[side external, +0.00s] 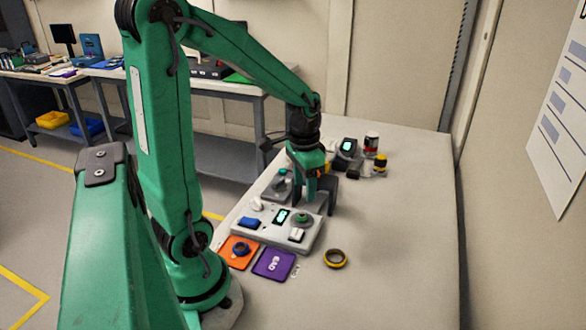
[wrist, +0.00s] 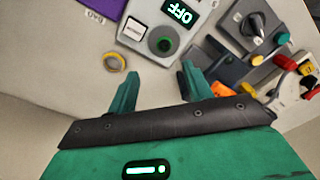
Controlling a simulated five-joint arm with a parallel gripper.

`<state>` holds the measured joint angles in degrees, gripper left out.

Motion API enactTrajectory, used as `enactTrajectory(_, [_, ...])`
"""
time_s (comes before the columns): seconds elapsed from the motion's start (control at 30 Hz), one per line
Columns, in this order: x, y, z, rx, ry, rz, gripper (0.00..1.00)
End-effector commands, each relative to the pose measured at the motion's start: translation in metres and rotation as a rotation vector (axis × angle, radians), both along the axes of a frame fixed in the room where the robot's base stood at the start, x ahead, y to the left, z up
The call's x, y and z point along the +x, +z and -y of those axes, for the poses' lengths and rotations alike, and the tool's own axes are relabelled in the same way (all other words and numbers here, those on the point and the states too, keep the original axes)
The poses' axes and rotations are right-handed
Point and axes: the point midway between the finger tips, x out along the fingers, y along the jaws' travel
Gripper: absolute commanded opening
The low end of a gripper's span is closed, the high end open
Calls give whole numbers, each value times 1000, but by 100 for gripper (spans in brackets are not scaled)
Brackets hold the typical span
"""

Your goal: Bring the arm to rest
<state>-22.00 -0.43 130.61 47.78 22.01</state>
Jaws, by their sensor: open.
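My gripper (side external: 319,200) points down over the bench, by the back right end of a light grey control panel (side external: 266,229). In the wrist view my gripper (wrist: 160,72) has its two green fingers spread, with nothing between them. The panel carries a lit display (side external: 282,215), a blue switch, a white switch and a round green-topped knob (side external: 303,219). In the wrist view the display (wrist: 179,12) reads OFF, and the knob (wrist: 163,41) lies beyond the fingertips. I cannot tell from these views how high the fingertips are above the bench.
A yellow and black ring (side external: 336,259) lies right of a purple pad (side external: 274,264) and an orange pad (side external: 238,257). A grey box with a rotary knob (wrist: 253,27) stands beside the panel. A small display device (side external: 346,147) and a jar (side external: 371,142) stand behind. The bench's right side is clear.

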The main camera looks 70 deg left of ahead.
Motion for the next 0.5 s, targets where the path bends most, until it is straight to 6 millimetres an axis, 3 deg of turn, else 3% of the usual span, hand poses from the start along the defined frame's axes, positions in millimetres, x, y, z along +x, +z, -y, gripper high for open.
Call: enactTrajectory(0.5, [-20, 71, 64, 38, -6, 224, 50])
